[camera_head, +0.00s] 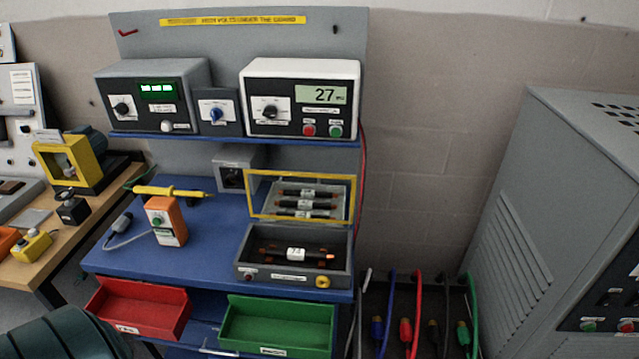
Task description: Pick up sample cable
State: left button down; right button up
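A short dark cable piece with a white tag and an orange-copper end (296,253) lies in an open grey test box (250,274) on the blue bench. It looks like a sample cable. Several similar dark pieces with white tags (305,204) sit in the yellow-framed compartment (250,196) behind it; I cannot tell whether this is the box's raised lid. Neither of my grippers is in view.
An orange handheld tester (166,221) and yellow probe (172,192) are left of the box. Red (137,309) and green (279,324) bins hang below the bench front. Thick coloured cables (417,312) stand at right, near a grey cabinet (547,210). Instruments (301,97) fill the shelf.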

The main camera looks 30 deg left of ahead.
aim_at(292, 254)
jog(key=u, duration=1.2)
